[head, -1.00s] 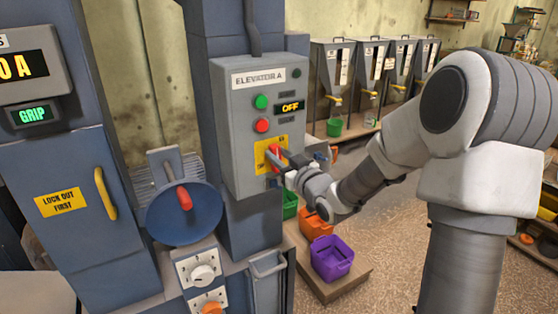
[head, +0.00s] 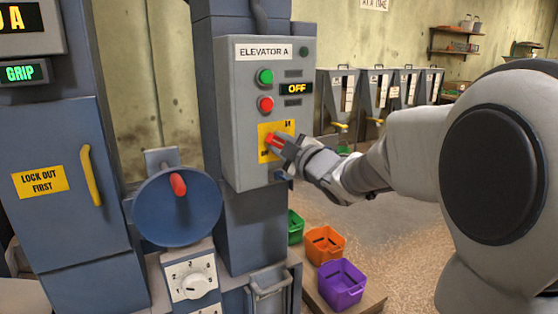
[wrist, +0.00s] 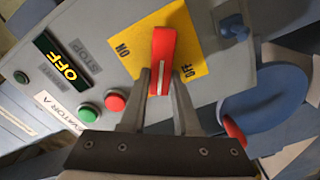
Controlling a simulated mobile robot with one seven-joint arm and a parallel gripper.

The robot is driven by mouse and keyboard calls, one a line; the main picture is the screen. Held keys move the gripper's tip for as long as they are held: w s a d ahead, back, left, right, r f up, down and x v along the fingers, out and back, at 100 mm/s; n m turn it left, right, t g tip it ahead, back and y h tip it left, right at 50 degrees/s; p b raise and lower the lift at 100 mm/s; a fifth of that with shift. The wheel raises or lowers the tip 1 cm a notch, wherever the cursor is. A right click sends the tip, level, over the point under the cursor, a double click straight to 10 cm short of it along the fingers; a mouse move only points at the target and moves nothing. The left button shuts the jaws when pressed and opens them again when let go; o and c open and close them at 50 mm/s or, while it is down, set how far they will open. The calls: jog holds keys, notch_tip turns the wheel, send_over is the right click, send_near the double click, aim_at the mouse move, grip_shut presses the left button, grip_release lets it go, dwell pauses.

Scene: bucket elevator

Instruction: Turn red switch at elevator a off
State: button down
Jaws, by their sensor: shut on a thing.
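The red switch (head: 274,142) is on a yellow plate (head: 266,154) low on the grey ELEVATOR A box (head: 237,125). My gripper (head: 283,148) is at the switch in the head view and hides part of it. In the wrist view, the red switch handle (wrist: 164,50) stands between the ON and OFF words on the yellow plate (wrist: 196,45). The gripper's two fingers (wrist: 160,82) are on either side of the handle, shut on it. The box display (head: 296,88) reads OFF.
A green button (head: 265,77) and a red button (head: 265,104) are above the switch. A blue disc (head: 178,215) with a red handle juts out at lower left. Orange (head: 325,246) and purple (head: 341,285) bins stand below right.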

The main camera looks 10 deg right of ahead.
jog(key=n+b, duration=0.1)
jog(key=b, duration=0.1)
jog(key=f+n+b, duration=0.1)
jog(key=n+b, duration=0.1)
jog(key=shift+a+n, duration=0.15)
jog(key=shift+n, duration=0.15)
jog(key=n+b, duration=0.2)
jog(key=shift+n, duration=0.3)
jog(key=shift+b, duration=0.4)
jog(key=c, duration=0.6)
grip_release()
jog(key=shift+c, duration=0.2)
jog(key=shift+s, duration=0.1)
